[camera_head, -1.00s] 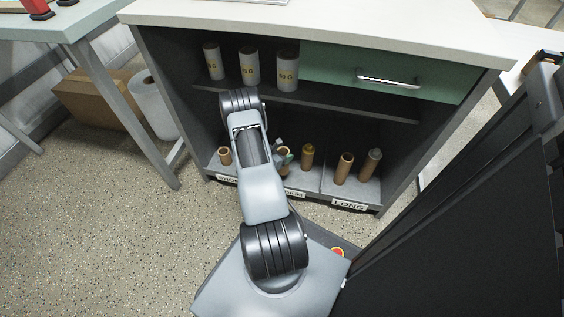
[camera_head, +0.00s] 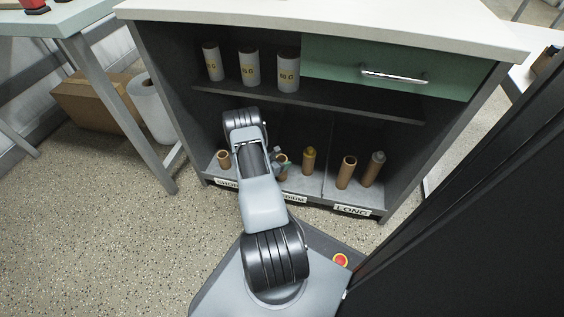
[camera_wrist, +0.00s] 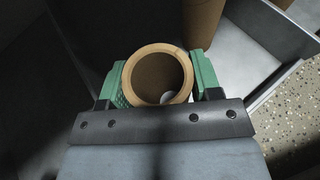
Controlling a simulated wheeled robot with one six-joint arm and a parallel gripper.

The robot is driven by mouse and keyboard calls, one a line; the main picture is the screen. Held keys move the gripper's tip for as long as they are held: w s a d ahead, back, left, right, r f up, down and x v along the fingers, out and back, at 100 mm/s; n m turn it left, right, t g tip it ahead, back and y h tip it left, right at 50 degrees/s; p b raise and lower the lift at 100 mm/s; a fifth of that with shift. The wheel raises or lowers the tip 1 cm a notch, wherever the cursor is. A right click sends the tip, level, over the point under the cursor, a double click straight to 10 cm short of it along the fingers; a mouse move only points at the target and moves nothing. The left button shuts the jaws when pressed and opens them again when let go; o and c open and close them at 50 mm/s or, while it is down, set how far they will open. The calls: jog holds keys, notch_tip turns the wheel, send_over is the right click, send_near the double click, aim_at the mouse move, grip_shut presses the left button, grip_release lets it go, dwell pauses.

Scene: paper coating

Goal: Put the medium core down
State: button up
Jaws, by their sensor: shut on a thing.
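My gripper (camera_wrist: 158,85) is shut on a brown cardboard core, the medium core (camera_wrist: 158,53), whose open round end faces the wrist camera between the green fingers. In the head view the held core (camera_head: 282,160) shows partly beside my arm, in the medium compartment of the cabinet's lower level. I cannot tell whether the held core touches the compartment floor. The medium label (camera_head: 294,197) is partly hidden by my arm.
A short core (camera_head: 224,160) stands in the left compartment. Two long cores (camera_head: 346,172) (camera_head: 373,169) stand in the right one, past a low divider (camera_head: 325,180). White rolls (camera_head: 249,67) stand on the shelf (camera_head: 330,101) above. The cabinet's front edge has a low lip.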

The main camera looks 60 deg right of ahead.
jog(key=shift+f, duration=0.15)
jog(key=o, duration=1.2)
